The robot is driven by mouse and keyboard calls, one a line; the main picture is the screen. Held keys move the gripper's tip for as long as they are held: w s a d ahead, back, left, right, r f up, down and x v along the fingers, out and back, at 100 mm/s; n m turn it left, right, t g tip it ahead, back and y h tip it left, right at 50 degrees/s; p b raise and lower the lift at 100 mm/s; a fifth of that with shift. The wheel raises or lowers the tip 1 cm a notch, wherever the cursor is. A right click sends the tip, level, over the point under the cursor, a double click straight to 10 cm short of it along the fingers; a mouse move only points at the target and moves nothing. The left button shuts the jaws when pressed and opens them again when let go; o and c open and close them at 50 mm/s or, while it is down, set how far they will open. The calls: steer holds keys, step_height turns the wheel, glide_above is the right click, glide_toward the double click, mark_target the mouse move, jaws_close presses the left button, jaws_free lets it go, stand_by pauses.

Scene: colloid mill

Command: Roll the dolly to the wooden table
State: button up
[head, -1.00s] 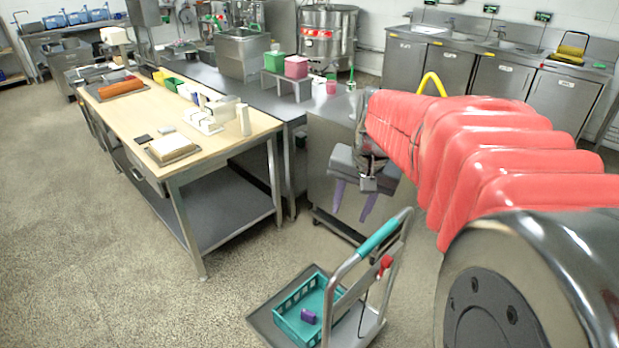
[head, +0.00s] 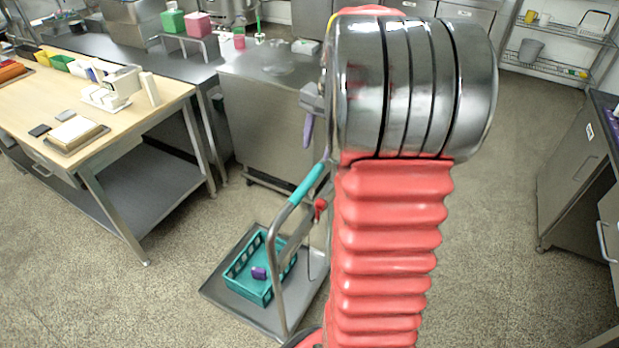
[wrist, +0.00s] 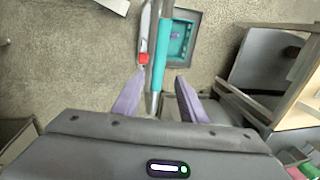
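The dolly (head: 226,298) stands on the floor, with a grey platform and an upright metal handle with a teal grip (head: 307,184). A teal crate (head: 245,287) on it holds a small purple item (head: 259,273). The wooden table (head: 150,107) is to its left, across a strip of floor. My gripper (wrist: 158,78) is open; its purple fingers appear on either side of the handle (wrist: 161,55) in the wrist view. Whether the handle is at finger depth is unclear. In the head view one finger (head: 308,132) shows just above the teal grip; my arm hides the rest.
A steel cabinet (head: 265,125) stands right behind the dolly. A dark bench (head: 575,175) is at the right. Floor (head: 75,270) is open in front of the wooden table and between my arm and the bench.

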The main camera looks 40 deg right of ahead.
mark_target(308, 180)
steer(key=f, duration=0.4)
steer(key=w+f, duration=0.1)
steer(key=f, duration=0.4)
steer(key=w+a+f, duration=0.1)
steer(key=f, duration=0.3)
steer(key=shift+w+f, duration=0.25)
steer(key=shift+c, duration=0.5)
jaws_close()
steer(key=shift+d, duration=0.1)
